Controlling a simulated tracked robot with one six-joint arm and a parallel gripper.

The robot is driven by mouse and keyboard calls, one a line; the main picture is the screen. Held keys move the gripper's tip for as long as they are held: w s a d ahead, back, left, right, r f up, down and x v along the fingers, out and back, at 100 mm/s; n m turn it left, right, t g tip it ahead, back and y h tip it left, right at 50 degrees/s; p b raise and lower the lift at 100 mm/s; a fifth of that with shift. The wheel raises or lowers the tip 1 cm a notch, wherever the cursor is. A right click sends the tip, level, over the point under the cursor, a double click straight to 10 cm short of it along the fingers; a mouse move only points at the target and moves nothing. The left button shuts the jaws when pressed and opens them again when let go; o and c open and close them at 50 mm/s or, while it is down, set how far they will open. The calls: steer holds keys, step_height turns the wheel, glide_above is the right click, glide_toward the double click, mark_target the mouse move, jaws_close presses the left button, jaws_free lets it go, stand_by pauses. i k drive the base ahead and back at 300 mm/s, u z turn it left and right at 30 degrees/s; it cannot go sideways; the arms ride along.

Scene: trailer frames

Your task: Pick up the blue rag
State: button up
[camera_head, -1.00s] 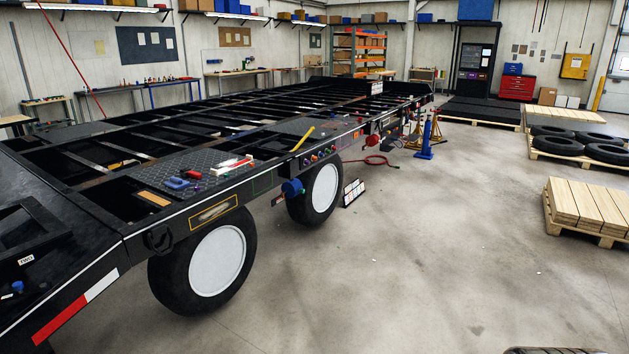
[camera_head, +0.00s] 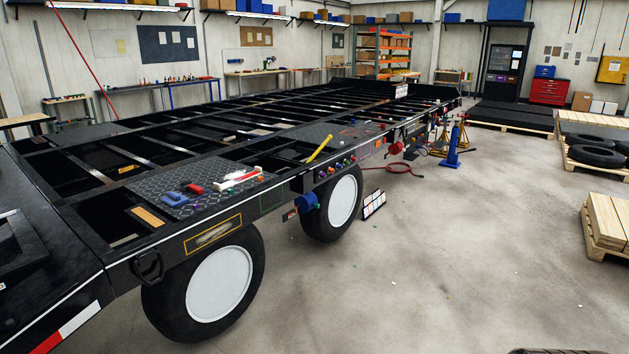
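A small blue item (camera_head: 174,199) lies on the dark tread plate (camera_head: 222,177) of the trailer frame, near its front edge. It looks bent or looped, and I cannot tell whether it is a rag. A red item (camera_head: 194,188) lies just right of it, and a white and red item (camera_head: 237,180) lies further right. My gripper is not in view.
The black trailer frame (camera_head: 128,253) with its wheels (camera_head: 220,284) fills the left and middle. A yellow bar (camera_head: 320,149) rests on it. Blue and yellow stands (camera_head: 452,148) and a red hose (camera_head: 405,171) are beyond. Pallets (camera_head: 606,222) stand right. The middle floor is clear.

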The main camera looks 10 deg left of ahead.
mark_target(174, 199)
steer(key=u, duration=0.15)
steer(key=i, duration=0.85)
steer(key=u, duration=0.4)
steer(key=i, duration=0.9)
steer(key=u, duration=0.9)
steer(key=i, duration=0.6)
steer(key=u, duration=0.9)
steer(key=i, duration=1.4)
steer(key=u, duration=0.25)
